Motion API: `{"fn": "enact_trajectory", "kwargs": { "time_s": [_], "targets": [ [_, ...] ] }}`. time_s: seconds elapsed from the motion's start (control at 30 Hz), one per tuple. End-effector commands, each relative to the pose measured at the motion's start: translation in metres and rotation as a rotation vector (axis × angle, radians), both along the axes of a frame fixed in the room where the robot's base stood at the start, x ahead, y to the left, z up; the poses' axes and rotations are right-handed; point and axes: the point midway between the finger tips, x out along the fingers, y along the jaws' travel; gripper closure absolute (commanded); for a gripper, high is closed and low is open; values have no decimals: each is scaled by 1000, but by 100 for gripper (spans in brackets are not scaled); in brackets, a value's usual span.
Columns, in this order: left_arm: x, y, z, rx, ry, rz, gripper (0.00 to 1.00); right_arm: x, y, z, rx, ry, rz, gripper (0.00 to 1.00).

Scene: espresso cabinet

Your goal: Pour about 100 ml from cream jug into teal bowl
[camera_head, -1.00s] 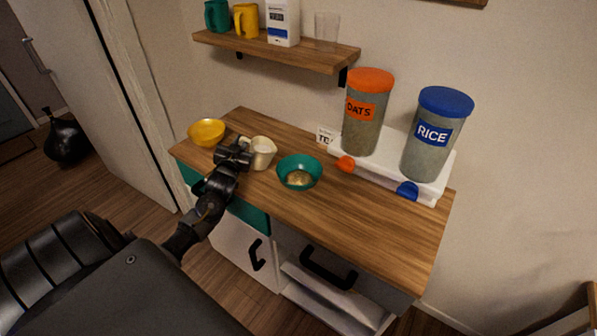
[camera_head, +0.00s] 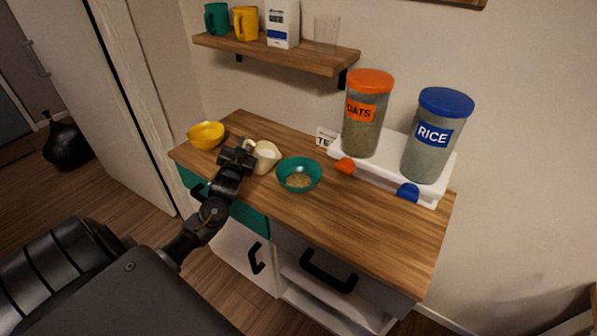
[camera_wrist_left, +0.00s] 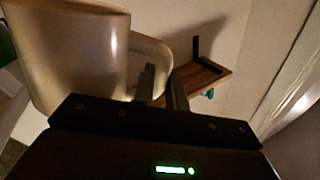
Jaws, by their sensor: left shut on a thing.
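The cream jug (camera_head: 267,156) is in the head view near the middle of the cabinet top, slightly tilted toward the teal bowl. My left gripper (camera_head: 246,150) is shut on it from the left. In the left wrist view the jug (camera_wrist_left: 75,50) fills the upper left, and my left gripper's fingers (camera_wrist_left: 162,85) are at its handle. The teal bowl (camera_head: 299,187) stands just right of the jug, with some pale, grainy-looking contents at its bottom. Whether the jug touches the wood is hard to tell. My right gripper is not in view.
A yellow bowl (camera_head: 207,134) stands at the left end of the wooden top (camera_head: 370,225). Oats (camera_head: 368,115) and rice (camera_head: 437,135) canisters stand on a white dispenser base at the back right. A shelf (camera_head: 280,52) hangs above. The front right of the top is clear.

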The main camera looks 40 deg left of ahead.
Motion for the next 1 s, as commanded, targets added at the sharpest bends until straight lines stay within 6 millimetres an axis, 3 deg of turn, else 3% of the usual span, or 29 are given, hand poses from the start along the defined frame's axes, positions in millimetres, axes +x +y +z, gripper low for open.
{"fn": "enact_trajectory", "kwargs": {
  "time_s": [1.0],
  "targets": [
    [3,-10,8,81,20,0,100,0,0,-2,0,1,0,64]
  ]
}}
